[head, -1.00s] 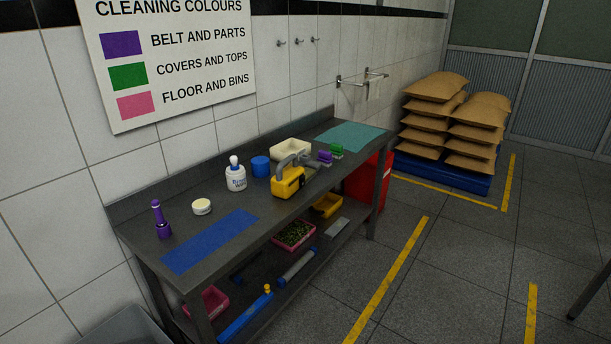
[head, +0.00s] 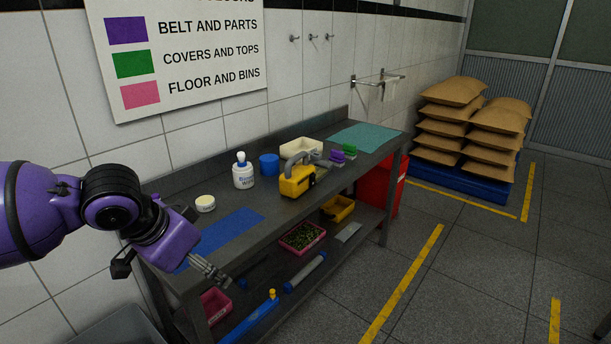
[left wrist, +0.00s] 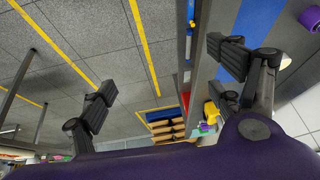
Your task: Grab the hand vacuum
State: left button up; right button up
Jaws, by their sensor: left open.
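The hand vacuum (head: 297,184), yellow with a grey handle and hose-like top, stands on the grey bench top near its middle in the head view. A small yellow shape (left wrist: 217,93), probably the vacuum, shows partly behind a finger in the left wrist view. My left gripper (head: 172,274) is open and empty by the near left end of the bench, well short of the vacuum. Its spread fingers also show in the left wrist view (left wrist: 165,72). My right gripper is not in view.
The bench (head: 345,176) carries a white bottle (head: 243,176), a blue tub (head: 269,164), a cream bin (head: 301,146), a round pot (head: 205,203), and purple and green blocks. Its lower shelf holds trays and tubes. Sacks (head: 455,92) are stacked beyond. The floor in front is clear.

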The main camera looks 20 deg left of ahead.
aim_at(295, 181)
jog(key=i, duration=2)
